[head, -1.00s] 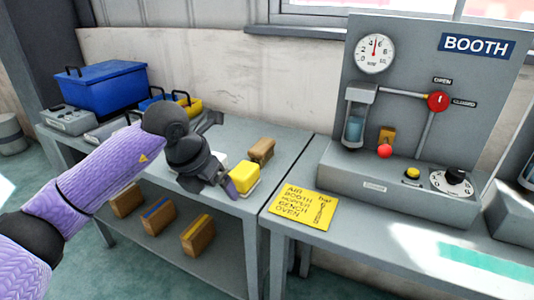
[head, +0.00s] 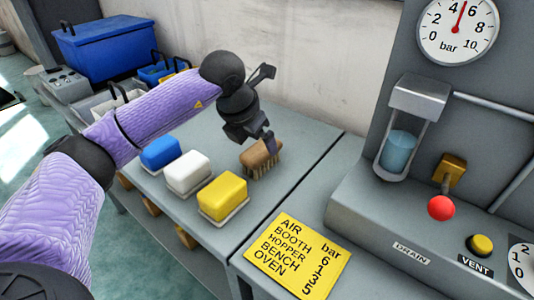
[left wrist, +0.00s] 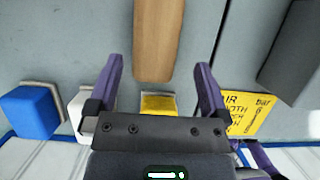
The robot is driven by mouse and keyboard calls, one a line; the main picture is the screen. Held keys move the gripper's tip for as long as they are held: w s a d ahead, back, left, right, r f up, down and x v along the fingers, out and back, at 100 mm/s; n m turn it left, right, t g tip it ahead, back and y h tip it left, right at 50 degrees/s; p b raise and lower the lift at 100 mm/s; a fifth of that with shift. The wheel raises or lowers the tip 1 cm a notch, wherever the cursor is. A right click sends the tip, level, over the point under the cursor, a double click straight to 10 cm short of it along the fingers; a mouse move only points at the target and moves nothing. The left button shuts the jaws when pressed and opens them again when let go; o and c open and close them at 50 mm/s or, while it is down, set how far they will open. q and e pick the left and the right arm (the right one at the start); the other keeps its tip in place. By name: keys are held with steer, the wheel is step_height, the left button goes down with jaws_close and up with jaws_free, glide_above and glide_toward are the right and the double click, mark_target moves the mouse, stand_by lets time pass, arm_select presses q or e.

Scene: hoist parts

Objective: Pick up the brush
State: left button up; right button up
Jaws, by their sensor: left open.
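The brush (head: 262,159) has a brown wooden back and pale bristles. It stands bristles down on the grey bench, behind the yellow block. My left gripper (head: 262,137) is just above it in the head view and partly covers its top. In the left wrist view the brush's wooden back (left wrist: 157,38) lies ahead, lined up with the gap between the two purple fingers of my left gripper (left wrist: 159,68). The fingers are apart with nothing held. Whether they reach down beside the brush is hard to tell.
Blue (head: 160,152), white (head: 187,172) and yellow (head: 222,196) blocks stand in a row in front of the brush. A yellow sign (head: 297,256) lies to the right, before the gauge panel (head: 385,215). A blue bin (head: 105,45) is at the back left.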

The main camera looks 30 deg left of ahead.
mark_target(258, 149)
arm_select(q)
steer(key=b+x, duration=0.1)
steer(key=x, duration=0.1)
steer(key=b+x, duration=0.1)
steer(key=x, duration=0.1)
steer(key=b+x, duration=0.1)
steer(key=x, duration=0.1)
steer(key=shift+a+f, duration=0.25)
steer(key=shift+w+f, duration=0.1)
steer(key=shift+f, duration=0.15)
steer(key=shift+r, duration=0.15)
steer(key=shift+c, duration=0.5)
steer(key=c, duration=1.1)
arm_select(e)
steer(key=f, duration=0.3)
steer(key=shift+s+a+f, duration=0.15)
steer(key=shift+s, duration=0.15)
arm_select(q)
step_height(258, 149, up, 10)
steer(key=p, duration=0.4)
steer(key=shift+f, duration=0.25)
steer(key=shift+r+p, duration=0.3)
steer(key=shift+p, duration=0.05)
arm_select(e)
steer(key=r, duration=0.2)
steer(key=w+r, duration=0.1)
steer(key=r, duration=0.1)
steer(key=shift+r, duration=0.1)
